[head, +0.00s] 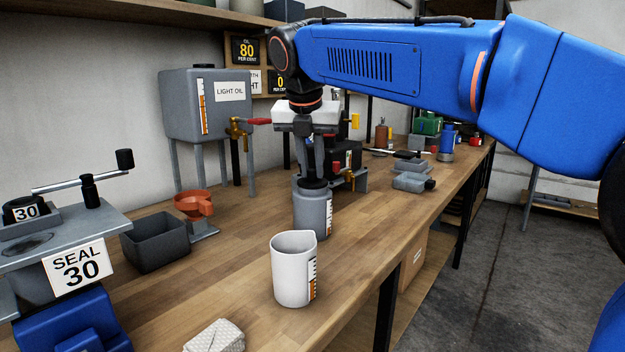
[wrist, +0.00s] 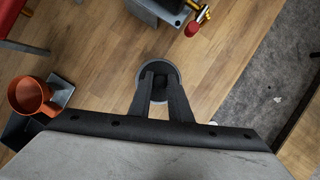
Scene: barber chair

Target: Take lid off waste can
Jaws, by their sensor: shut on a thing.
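A grey can (head: 311,217) with a scale strip on its side stands upright on the wooden bench, behind a white jug. I take it to be the waste can. My gripper (head: 315,179) points straight down over its top, shut on the dark knob of the lid (wrist: 146,92). The lid appears to sit on the can, but the fingers partly hide it and I cannot tell if there is a gap. In the wrist view the fingers (wrist: 160,98) come together over the middle of the round top.
The white jug (head: 293,272) stands in front of the can. To the left are an orange funnel (head: 194,203) on a stand, a dark open bin (head: 155,243) and a light oil tank (head: 203,105). A valve block (head: 351,180) is close behind the can. Bench space to the can's right is clear.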

